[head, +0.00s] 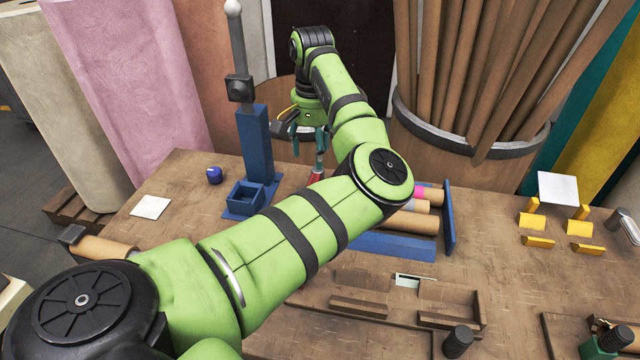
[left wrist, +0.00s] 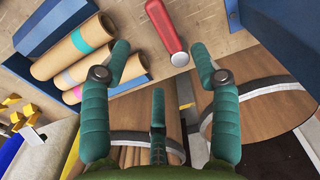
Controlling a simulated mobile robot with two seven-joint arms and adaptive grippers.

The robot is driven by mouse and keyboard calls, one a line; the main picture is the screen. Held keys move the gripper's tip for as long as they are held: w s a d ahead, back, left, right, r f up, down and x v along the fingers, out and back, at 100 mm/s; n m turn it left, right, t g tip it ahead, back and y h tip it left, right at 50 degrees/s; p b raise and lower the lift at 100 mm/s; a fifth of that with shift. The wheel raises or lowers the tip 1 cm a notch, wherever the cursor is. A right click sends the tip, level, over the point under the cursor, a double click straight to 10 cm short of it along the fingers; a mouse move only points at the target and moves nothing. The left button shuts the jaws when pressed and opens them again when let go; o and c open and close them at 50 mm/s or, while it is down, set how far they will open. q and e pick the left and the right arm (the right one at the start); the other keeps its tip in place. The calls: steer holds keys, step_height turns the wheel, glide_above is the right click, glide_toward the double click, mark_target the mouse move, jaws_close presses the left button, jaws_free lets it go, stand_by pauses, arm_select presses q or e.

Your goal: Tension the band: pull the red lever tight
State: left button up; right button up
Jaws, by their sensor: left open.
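The red lever (head: 316,175) shows only in part in the head view, behind my left forearm. In the left wrist view the lever (left wrist: 163,28) is a red bar with a round silver end, just beyond the fingertips. My left gripper (head: 309,142) has green fingers and is open and empty above the far side of the bench. In the left wrist view its fingers (left wrist: 160,55) are spread, with the lever's end lying beyond the gap, apart from them as far as I can tell. I cannot make out the band.
A blue rack with cardboard rolls (head: 410,222) stands right of the lever, partly behind my arm. A tall blue post (head: 255,150) with an open blue box (head: 245,195) stands to the left. A round bin of long tubes (head: 470,140) stands behind the bench. Yellow blocks (head: 532,221) lie at right.

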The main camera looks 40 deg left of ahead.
arm_select(q)
steer(key=f, duration=0.1)
steer(key=f+b, duration=0.1)
steer(key=shift+w+f, duration=0.2)
steer(key=shift+f, duration=0.35)
steer(key=shift+s+f, duration=0.15)
steer(key=shift+f, duration=0.65)
step_height(320, 180, down, 5)
steer(key=shift+r, duration=0.15)
steer(key=shift+f, duration=0.35)
arm_select(e)
steer(key=shift+w+f, duration=0.3)
steer(key=shift+f, duration=0.3)
steer(key=shift+w+f, duration=0.3)
steer(key=shift+f, duration=0.25)
arm_select(q)
jaws_close()
